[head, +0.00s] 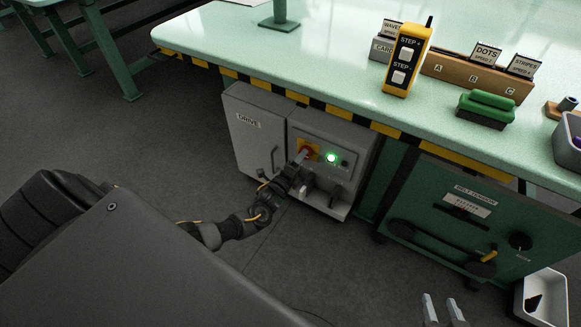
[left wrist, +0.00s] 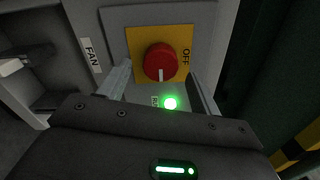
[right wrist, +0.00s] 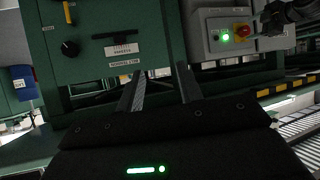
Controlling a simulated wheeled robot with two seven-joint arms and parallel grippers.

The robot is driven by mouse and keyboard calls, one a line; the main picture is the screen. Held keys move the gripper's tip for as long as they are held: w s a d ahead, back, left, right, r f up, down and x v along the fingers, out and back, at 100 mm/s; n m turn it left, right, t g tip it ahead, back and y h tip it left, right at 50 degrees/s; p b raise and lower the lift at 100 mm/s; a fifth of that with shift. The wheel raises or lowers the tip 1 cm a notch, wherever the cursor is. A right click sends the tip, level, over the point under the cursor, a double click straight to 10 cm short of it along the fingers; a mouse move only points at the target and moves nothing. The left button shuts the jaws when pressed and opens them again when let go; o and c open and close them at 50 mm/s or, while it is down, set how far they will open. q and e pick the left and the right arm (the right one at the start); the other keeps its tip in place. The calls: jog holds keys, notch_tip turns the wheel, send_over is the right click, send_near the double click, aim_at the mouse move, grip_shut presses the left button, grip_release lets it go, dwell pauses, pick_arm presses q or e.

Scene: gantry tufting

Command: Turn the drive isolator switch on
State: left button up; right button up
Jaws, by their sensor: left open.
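The drive isolator switch is a red round knob (left wrist: 160,62) on a yellow plate (left wrist: 183,40). A white mark on the knob points down in the left wrist view, and the word OFF stands at the plate's right. A green lamp (left wrist: 170,103) glows beside the plate. In the head view the yellow plate (head: 313,147) is on the grey cabinet (head: 345,140) under the table. My left gripper (head: 301,157) is at the knob, its open fingers apart on both sides of it; contact is not clear. My right gripper (head: 443,305) is open and empty, low at the right.
A grey DRIVE door (head: 250,135) adjoins the switch panel. The table edge (head: 345,113) with black and yellow stripes hangs above. A green BELT TENSION cabinet (head: 470,220) stands right, and a white bin (head: 545,290) beyond it. Dark floor (head: 100,125) is free to the left.

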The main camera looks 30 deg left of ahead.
pick_arm(q)
jog(key=s+p, duration=0.1)
jog(key=s, duration=0.6)
jog(key=shift+s, duration=0.4)
pick_arm(e)
jog(key=s+d+f+m+g+h, duration=0.1)
jog(key=s+d+f+g+h, duration=0.1)
jog(key=s+d+f+g, duration=0.2)
jog(key=shift+s+d+f, duration=0.15)
jog(key=shift+s+d, duration=0.1)
jog(key=shift+s, duration=0.05)
pick_arm(q)
jog(key=shift+d, duration=0.1)
